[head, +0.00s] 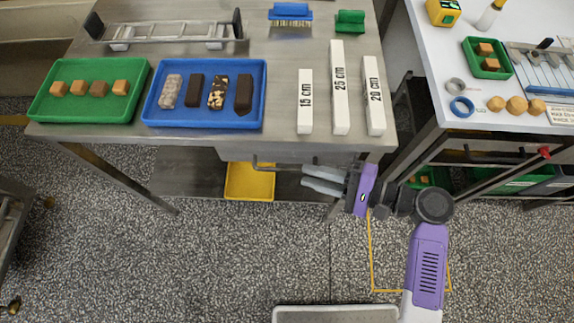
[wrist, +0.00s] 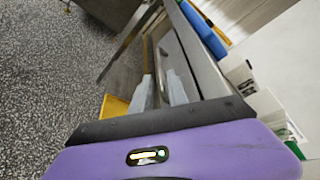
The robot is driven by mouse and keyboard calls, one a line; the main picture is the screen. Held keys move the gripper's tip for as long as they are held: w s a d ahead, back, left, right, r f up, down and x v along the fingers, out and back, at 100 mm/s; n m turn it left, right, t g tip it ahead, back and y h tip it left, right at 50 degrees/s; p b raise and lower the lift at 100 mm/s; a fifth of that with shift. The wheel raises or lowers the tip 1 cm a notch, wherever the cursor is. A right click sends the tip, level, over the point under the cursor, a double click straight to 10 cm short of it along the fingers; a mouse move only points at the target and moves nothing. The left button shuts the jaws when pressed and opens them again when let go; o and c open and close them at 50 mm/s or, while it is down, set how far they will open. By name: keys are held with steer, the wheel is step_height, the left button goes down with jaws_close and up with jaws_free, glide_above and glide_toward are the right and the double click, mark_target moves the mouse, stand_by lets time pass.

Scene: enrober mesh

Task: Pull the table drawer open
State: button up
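The steel table (head: 215,140) has a drawer (head: 290,156) under its top at the front edge. The drawer front looks closed, flush under the tabletop. A thin grey bar handle (head: 263,163) runs along it; its right part is hidden behind my gripper. My gripper (head: 304,176) is at the right part of the handle, its two grey fingers apart, pointing left in the head view. In the wrist view, the fingers (wrist: 160,88) are apart close to the drawer front (wrist: 174,55). I cannot tell whether the handle lies between them or touches them.
A yellow bin (head: 249,183) sits on the shelf below the drawer. On the tabletop are a green tray (head: 42,110), a blue tray (head: 205,121) and white length blocks (head: 340,90). A second table (head: 425,65) stands at right.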

mark_target(295, 171)
steer(key=shift+x, duration=3.2)
jaws_close()
